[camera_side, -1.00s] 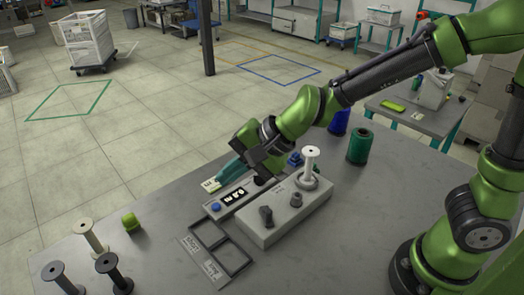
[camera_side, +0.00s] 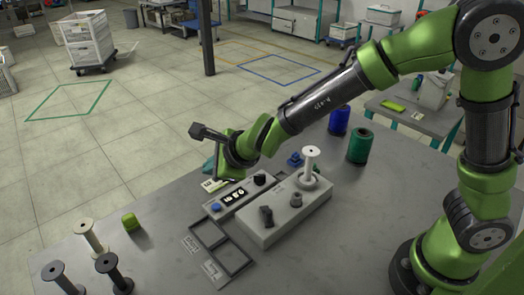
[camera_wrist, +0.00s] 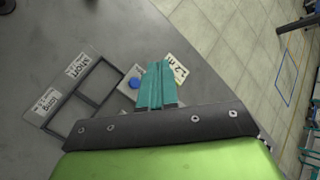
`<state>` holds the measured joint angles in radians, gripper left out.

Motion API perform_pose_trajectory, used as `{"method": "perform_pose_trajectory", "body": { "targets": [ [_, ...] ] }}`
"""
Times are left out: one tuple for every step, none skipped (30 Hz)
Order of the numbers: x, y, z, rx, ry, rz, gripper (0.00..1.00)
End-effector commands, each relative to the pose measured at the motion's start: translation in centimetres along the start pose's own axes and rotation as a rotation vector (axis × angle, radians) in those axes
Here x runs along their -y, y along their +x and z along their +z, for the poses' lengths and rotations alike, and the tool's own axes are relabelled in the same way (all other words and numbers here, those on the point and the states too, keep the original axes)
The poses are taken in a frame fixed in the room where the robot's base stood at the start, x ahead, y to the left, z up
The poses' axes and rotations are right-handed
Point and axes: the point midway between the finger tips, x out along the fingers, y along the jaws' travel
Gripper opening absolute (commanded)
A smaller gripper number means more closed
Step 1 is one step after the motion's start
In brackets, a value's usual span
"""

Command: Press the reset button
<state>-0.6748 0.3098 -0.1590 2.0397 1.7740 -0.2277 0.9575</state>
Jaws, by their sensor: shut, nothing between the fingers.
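A round blue button (camera_side: 216,207) sits on the near left end of a narrow grey counter box (camera_side: 247,190) with a black-and-white digit display (camera_side: 234,196). No reset label on it is legible. The button also shows in the wrist view (camera_wrist: 134,83), just left of my fingers. My gripper (camera_wrist: 155,66) has teal fingers, shut together and empty. In the side view my gripper (camera_side: 208,168) is behind and above the button, with its fingers mostly hidden by its own body. The fingers look apart from the button; the exact gap cannot be told.
A winder box (camera_side: 284,217) with a black lever and a white bobbin (camera_side: 311,160) stands right of the counter. An empty two-part black frame (camera_side: 220,246) lies in front. Thread cones (camera_side: 359,146) stand behind.

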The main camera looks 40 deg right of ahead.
Motion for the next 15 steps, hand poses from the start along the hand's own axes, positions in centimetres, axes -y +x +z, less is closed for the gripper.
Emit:
{"method": "perform_pose_trajectory", "body": {
  "targets": [
    [-0.1,0.1,-0.1,-0.001,-0.001,0.0,0.0],
    [-0.1,0.1,-0.1,-0.002,-0.002,0.0,0.0],
    [-0.1,0.2,-0.2,-0.003,-0.002,0.0,0.0],
    [-0.2,0.3,-0.3,-0.004,-0.003,-0.001,0.0],
    [-0.2,0.5,-0.4,-0.005,-0.003,-0.001,0.0],
    [-0.3,0.6,-0.6,-0.006,-0.003,-0.002,0.0],
    [-0.5,0.8,-0.7,-0.006,-0.003,-0.002,0.0],
    [-0.6,0.9,-0.8,-0.007,-0.004,-0.002,0.0],
    [-0.8,1.2,-1.0,-0.007,-0.005,-0.002,0.0],
    [-0.9,1.3,-1.1,-0.007,-0.005,-0.001,0.0],
    [-1.0,1.5,-1.2,-0.007,-0.005,-0.001,0.0],
    [-1.2,1.7,-1.4,-0.006,-0.005,0.0,0.0],
    [-1.3,1.9,-1.5,-0.005,-0.005,0.0,0.0],
    [-1.5,2.1,-1.6,-0.003,-0.005,0.001,0.0],
    [-1.7,2.4,-1.9,-0.005,-0.005,0.003,0.0]
  ]
}}
